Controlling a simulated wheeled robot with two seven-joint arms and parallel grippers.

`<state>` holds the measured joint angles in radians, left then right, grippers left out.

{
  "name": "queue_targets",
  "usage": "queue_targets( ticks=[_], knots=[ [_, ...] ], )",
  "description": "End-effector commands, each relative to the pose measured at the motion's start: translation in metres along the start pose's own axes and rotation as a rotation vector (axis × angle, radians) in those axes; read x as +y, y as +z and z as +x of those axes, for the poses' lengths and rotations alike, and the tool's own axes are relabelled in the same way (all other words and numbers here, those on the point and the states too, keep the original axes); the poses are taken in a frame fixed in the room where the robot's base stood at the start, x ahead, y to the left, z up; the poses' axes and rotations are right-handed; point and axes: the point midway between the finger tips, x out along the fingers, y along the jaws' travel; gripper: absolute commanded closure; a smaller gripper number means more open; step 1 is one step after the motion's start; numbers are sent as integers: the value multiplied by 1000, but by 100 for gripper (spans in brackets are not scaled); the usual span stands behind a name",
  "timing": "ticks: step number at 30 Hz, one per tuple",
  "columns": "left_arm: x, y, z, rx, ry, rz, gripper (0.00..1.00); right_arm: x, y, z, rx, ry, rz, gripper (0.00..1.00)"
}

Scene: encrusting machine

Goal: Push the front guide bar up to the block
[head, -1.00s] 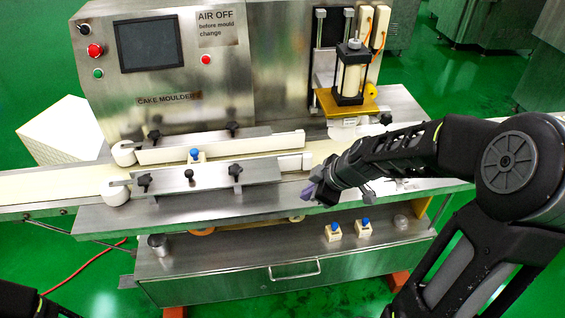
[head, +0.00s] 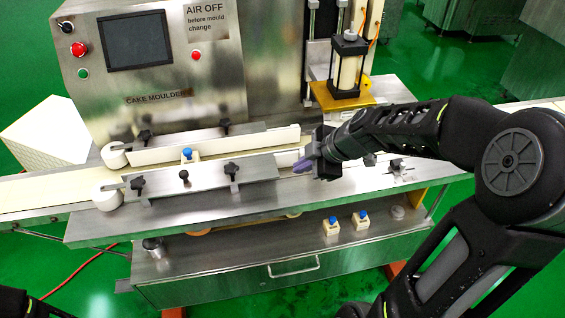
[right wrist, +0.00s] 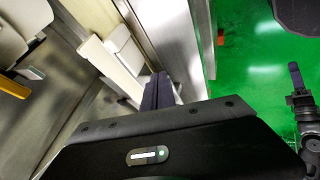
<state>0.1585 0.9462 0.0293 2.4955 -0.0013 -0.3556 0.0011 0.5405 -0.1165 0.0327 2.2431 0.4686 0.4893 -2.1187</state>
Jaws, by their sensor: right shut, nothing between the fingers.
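The front guide bar (head: 210,178) is a long metal plate with black knobs and a pale strip behind it, lying along the belt. The block (head: 188,154), cream with a blue top, stands between it and the rear guide bar (head: 215,143); I cannot tell whether it touches the front bar. My right gripper (head: 303,165) is shut and empty, its purple fingertips at the right end of the front bar. In the right wrist view the fingers (right wrist: 157,92) are close to the bar ends; contact is unclear. My left gripper (right wrist: 296,78) shows small at the right wrist view's edge.
The mould press (head: 348,65) stands at the back right, on an orange plate. Two more blue-topped blocks (head: 331,224) (head: 361,219) sit on the lower shelf. The steel deck (head: 250,207) in front of the bar is clear.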

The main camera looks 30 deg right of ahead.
Motion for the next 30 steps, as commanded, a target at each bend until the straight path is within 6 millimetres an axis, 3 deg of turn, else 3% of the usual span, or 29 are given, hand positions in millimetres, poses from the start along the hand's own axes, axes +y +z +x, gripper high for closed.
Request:
queue_targets(
  ticks=[13,15,19,30],
  knots=[
    [2,0,-6,0,0,0,44,-2,0,87,0,-6,3,100],
    [8,0,-20,-1,0,0,44,14,-3,85,0,-2,2,100],
    [11,0,-29,-2,-1,0,44,27,-2,94,0,-2,1,100],
    [11,1,-31,-4,-2,-2,44,35,0,101,0,-1,1,100]
  ],
)
